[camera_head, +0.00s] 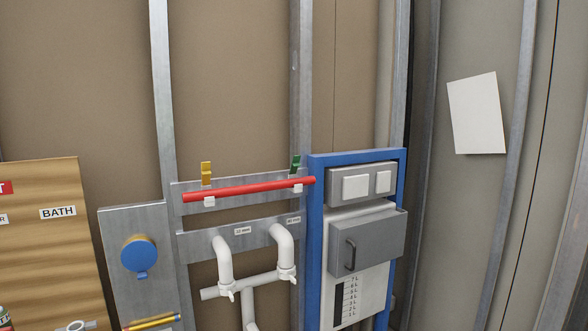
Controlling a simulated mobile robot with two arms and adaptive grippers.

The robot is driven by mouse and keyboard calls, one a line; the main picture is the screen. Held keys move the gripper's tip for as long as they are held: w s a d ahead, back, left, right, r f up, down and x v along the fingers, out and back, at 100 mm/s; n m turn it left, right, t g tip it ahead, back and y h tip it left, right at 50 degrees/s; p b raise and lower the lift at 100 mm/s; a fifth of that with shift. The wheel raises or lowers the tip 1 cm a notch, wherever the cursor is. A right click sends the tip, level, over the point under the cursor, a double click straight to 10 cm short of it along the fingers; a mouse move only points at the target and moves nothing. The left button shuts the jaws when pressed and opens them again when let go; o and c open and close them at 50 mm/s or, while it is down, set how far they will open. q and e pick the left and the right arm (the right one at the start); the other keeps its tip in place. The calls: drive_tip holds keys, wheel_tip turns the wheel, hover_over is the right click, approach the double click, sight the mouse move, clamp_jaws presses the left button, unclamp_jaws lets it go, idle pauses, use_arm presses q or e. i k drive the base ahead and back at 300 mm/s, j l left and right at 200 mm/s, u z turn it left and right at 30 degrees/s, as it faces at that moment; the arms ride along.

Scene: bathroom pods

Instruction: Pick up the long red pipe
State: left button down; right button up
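The long red pipe (248,189) lies almost level, its right end a little higher, across a grey metal rail (236,206) on the wall. White clips (209,201) show at the pipe near its left end and near its right end. A yellow tab (206,172) stands above the left clip and a green tab (296,164) above the right one. The pipe's right end reaches the edge of the blue frame (314,230). Neither of my grippers is in view.
White drain pipes (224,260) hang on a lower rail. A grey box with a handle (366,240) juts out at right of the pipe. A blue round cap (138,256) is on a metal plate at left. A wooden board labelled BATH (40,250) stands far left.

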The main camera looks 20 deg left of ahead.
sight(230, 191)
drive_tip(key=u, duration=0.85)
drive_tip(key=i+l+u, duration=0.15)
drive_tip(key=l+u, duration=0.3)
drive_tip(key=i+l+u, duration=0.1)
drive_tip(key=l+u, duration=0.15)
drive_tip(key=u, duration=0.2)
drive_tip(key=l+u, duration=0.9)
